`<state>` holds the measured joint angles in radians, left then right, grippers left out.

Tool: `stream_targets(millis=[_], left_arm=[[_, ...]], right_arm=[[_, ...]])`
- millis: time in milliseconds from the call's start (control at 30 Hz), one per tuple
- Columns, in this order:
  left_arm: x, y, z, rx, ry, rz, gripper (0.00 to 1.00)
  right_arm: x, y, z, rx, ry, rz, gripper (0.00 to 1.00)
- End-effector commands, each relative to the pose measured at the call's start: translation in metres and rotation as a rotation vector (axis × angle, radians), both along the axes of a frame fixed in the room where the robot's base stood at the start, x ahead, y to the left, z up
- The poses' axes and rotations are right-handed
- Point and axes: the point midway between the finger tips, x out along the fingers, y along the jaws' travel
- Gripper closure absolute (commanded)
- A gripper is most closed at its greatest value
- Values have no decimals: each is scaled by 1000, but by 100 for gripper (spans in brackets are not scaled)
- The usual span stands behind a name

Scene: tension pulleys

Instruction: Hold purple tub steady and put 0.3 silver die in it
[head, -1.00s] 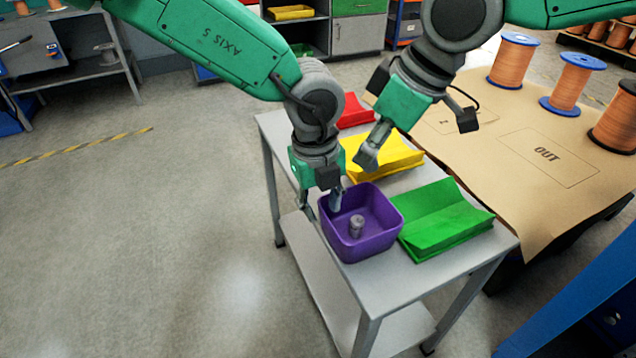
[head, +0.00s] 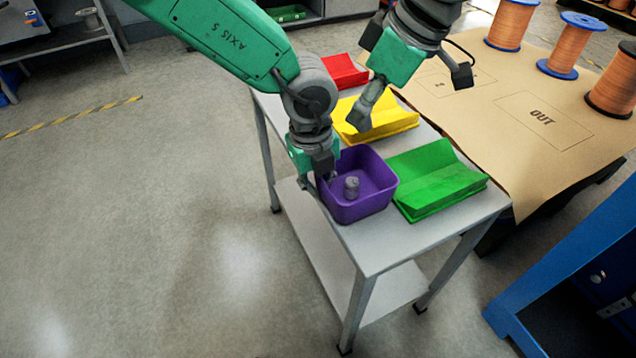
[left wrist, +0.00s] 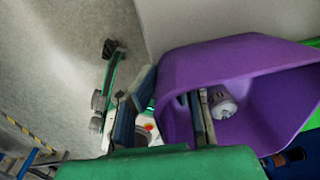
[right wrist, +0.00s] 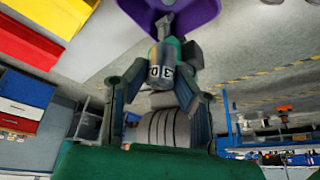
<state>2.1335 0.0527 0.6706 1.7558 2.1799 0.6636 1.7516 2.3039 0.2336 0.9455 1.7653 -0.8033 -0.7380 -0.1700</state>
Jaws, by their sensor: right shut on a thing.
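The purple tub (head: 376,207) stands upright on the grey table, with a silver die (head: 351,187) inside it. My left gripper (head: 324,180) is at the tub's left wall. In the left wrist view the gripper (left wrist: 172,108) is open, one finger inside the tub (left wrist: 235,62) and one outside, with the wall between them. My right gripper (head: 364,112) is above the yellow tray, behind the tub. In the right wrist view it is shut on a silver die (right wrist: 160,68) marked with 0 and 3. The head view hides this die.
A green tray (head: 437,180) stands right of the tub. A yellow tray (head: 395,125) and a red tray (head: 345,72) are behind it. The grey table (head: 375,250) has bare room in front. A brown-covered table (head: 520,170) with copper spools is at the right.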

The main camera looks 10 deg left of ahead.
Motion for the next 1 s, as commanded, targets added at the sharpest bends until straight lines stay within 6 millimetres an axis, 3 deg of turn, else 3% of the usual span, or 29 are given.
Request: stream_targets(millis=[1000], left_arm=[[0,0,0,0,0,1,100]], right_arm=[[0,0,-67,-2,1,0,100]])
